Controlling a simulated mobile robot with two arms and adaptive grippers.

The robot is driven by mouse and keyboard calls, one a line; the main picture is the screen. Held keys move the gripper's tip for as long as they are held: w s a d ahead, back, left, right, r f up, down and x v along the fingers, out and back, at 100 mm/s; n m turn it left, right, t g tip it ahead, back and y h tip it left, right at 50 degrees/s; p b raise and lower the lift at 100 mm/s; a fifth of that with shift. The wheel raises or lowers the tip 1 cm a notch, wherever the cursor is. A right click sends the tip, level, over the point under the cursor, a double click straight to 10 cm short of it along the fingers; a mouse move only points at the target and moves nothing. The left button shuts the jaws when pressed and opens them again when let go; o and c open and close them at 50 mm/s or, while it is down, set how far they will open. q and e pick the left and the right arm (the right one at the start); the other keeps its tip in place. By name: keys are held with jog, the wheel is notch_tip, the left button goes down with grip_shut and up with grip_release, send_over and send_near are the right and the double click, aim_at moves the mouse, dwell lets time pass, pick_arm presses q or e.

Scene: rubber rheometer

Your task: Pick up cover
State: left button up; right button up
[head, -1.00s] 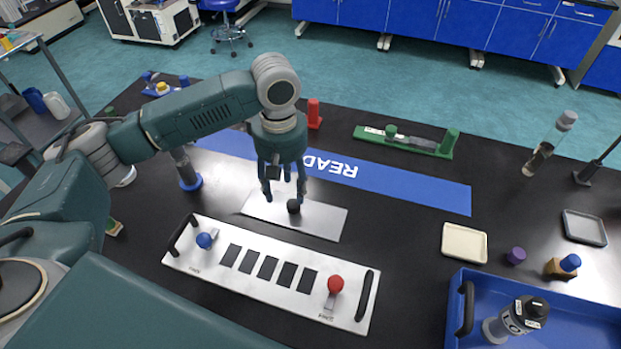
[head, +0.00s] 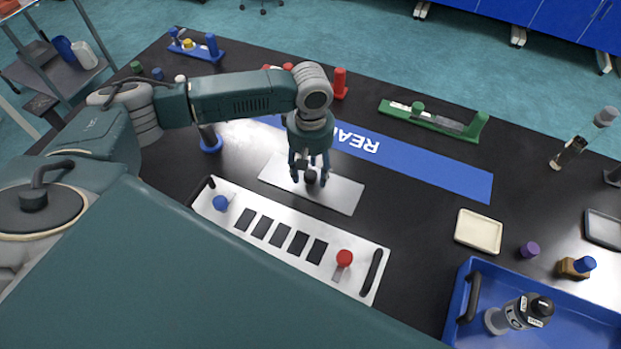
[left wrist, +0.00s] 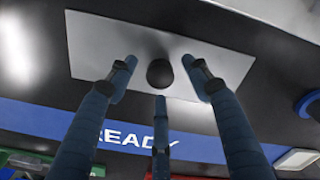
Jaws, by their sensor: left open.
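The cover is a flat silver plate (head: 340,193) with a round black knob (head: 311,176) near its middle. It lies on the black table in front of the blue READY strip. My left gripper (head: 310,180) is open and points down over the plate, its fingers spread around the knob. The left wrist view shows the plate (left wrist: 105,50) and the knob (left wrist: 160,73) between the open fingers. Whether any finger touches the knob or plate cannot be told. My right gripper is not in view.
A white panel (head: 290,262) with dark slots, a blue knob and a red knob lies nearer me. A blue tray (head: 456,305) holding a bottle stands at the right. A green fixture (head: 435,122) and red posts stand behind the blue strip (head: 430,175).

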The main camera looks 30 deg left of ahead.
pick_arm(q)
jog(key=shift+f, duration=0.55)
grip_shut()
jog(key=shift+r, duration=0.15)
